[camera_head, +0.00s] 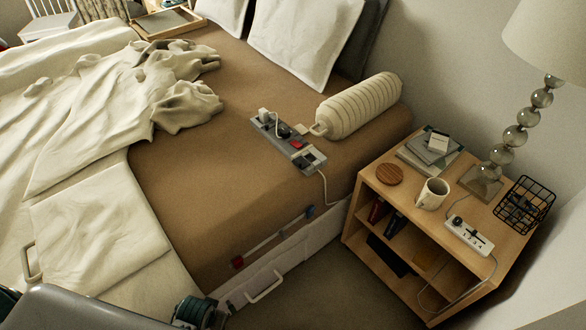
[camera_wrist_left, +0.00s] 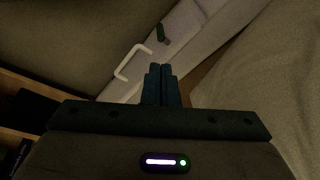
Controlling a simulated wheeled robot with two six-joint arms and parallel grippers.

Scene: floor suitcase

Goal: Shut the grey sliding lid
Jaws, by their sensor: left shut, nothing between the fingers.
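I cannot make out a grey sliding lid for certain in either view. A long grey strip (camera_head: 287,143) with plugs and a red switch lies on the brown mattress near its right edge; I cannot tell whether any part of it is a lid. My left gripper (camera_wrist_left: 161,84) is shut and empty in the left wrist view. It points towards a white panel with a white handle, apart from the handle as far as I can see. A teal and dark part of my left arm shows at the bottom edge of the head view. My right gripper is not in view.
The white handle (camera_head: 265,287) is on the low panel beside the bed and also shows in the wrist view (camera_wrist_left: 132,62). A bar with red and blue ends (camera_head: 272,238) runs along the mattress side. A loaded wooden nightstand (camera_head: 400,172) stands right. A cream bolster (camera_head: 358,105) lies on the bed.

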